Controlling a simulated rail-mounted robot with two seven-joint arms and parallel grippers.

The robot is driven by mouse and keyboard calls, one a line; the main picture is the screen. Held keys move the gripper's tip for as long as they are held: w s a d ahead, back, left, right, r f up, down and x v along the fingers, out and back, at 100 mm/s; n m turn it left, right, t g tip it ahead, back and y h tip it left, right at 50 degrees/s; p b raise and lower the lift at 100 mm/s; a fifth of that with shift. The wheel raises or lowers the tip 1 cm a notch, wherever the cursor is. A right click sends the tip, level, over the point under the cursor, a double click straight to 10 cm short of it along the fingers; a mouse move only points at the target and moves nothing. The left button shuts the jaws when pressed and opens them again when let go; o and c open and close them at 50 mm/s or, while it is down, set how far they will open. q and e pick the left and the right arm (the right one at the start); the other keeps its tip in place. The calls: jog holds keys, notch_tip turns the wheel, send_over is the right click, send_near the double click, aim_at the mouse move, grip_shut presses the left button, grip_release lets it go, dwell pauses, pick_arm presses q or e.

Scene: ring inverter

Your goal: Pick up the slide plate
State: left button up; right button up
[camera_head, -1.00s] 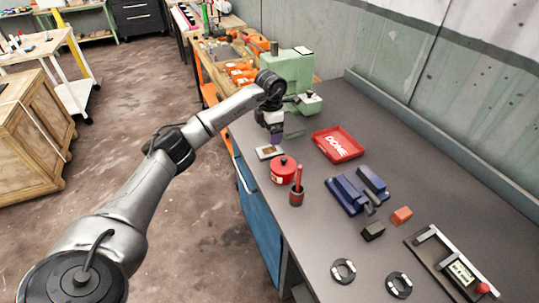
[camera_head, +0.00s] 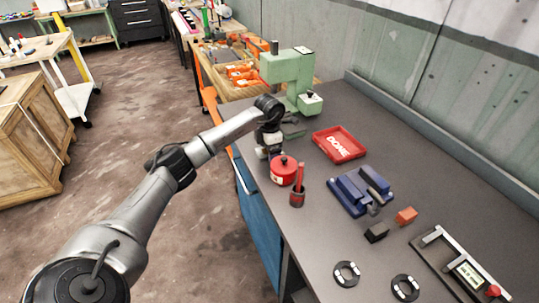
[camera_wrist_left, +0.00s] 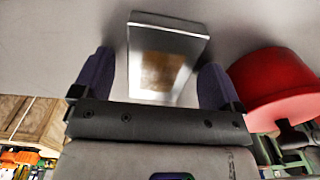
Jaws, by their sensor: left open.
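The slide plate appears to be the pale flat plate with a brownish rectangle (camera_wrist_left: 165,62) in the left wrist view. It lies on the grey bench top. My left gripper (camera_wrist_left: 155,82) is open, with one dark purple finger on each side of the plate. I cannot tell whether the fingers touch it. In the head view my left gripper (camera_head: 267,152) is low over the bench beside the red lidded pot (camera_head: 284,172), and it mostly hides the plate there. My right gripper is not in view.
The red pot (camera_wrist_left: 275,85) stands close to the right finger. Two dark rings (camera_head: 346,274) (camera_head: 405,287) lie toward the front.

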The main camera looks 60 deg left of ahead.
pick_arm(q)
jog(key=shift+r, duration=0.15)
jog(key=c, duration=1.4)
